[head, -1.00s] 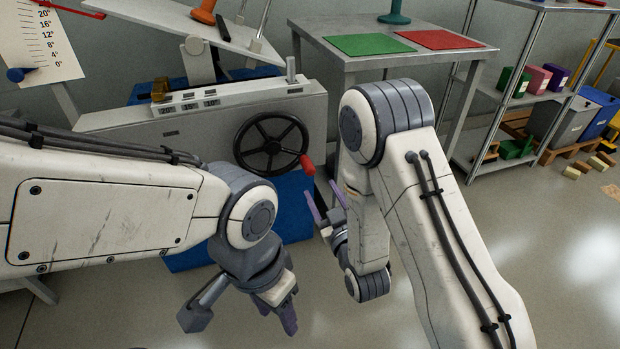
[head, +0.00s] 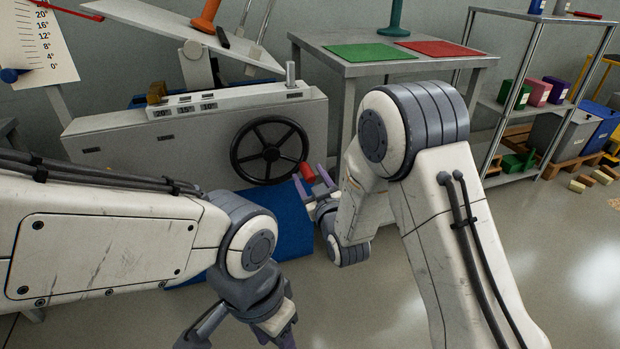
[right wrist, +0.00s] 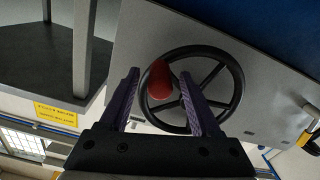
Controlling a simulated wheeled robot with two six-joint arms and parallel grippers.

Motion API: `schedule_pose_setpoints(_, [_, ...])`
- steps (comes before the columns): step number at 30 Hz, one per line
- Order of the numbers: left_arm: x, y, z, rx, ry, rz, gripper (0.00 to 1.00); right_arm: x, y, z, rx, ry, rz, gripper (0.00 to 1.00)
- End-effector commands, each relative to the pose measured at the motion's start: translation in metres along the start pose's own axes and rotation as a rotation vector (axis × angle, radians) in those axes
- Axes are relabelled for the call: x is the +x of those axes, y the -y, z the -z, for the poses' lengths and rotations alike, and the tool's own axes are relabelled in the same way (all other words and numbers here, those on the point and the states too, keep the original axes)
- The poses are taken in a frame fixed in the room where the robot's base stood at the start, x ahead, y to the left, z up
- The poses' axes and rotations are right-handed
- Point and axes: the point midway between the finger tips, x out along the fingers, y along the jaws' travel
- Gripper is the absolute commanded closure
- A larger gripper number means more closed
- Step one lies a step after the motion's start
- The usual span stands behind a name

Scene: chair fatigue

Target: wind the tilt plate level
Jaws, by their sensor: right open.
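The tilt plate (head: 180,24) is a pale board at the top left in the head view, standing at a slant above the grey machine body (head: 130,133). A black spoked handwheel (head: 270,150) is on the machine's front, with a red handle (head: 306,172) at its lower right rim. My right gripper (head: 312,186) is open beside the red handle. In the right wrist view the handle (right wrist: 160,80) shows between the spread purple fingers (right wrist: 163,90), with the wheel (right wrist: 228,88) behind. My left gripper (head: 275,335) hangs low and is cut off by the frame's bottom edge.
An angle scale board (head: 35,40) with a blue knob stands at the left. A table (head: 320,50) with green (head: 370,52) and red (head: 440,48) mats stands behind right. A blue mat (head: 285,225) lies below the wheel. Shelving (head: 535,110) and bins are at the right.

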Motion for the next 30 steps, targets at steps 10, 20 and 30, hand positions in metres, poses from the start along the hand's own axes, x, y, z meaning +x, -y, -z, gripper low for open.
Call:
schedule_pose_setpoints(10, [0.0000, 0.0000, -0.0001, 0.000, 0.000, 0.000, 0.50, -0.0004, 0.0001, -0.0003, 0.000, 0.000, 0.000, 1.00])
schedule_pose_setpoints(20, [0.0000, 0.0000, 0.0000, 0.000, 0.000, 0.000, 0.50, -0.0006, 0.0000, -0.0004, 0.000, 0.000, 0.000, 1.00])
schedule_pose_setpoints(30, [0.0001, 0.0000, 0.0000, 0.000, 0.000, 0.000, 0.50, -0.0007, 0.0000, -0.0005, 0.000, 0.000, 0.000, 1.00])
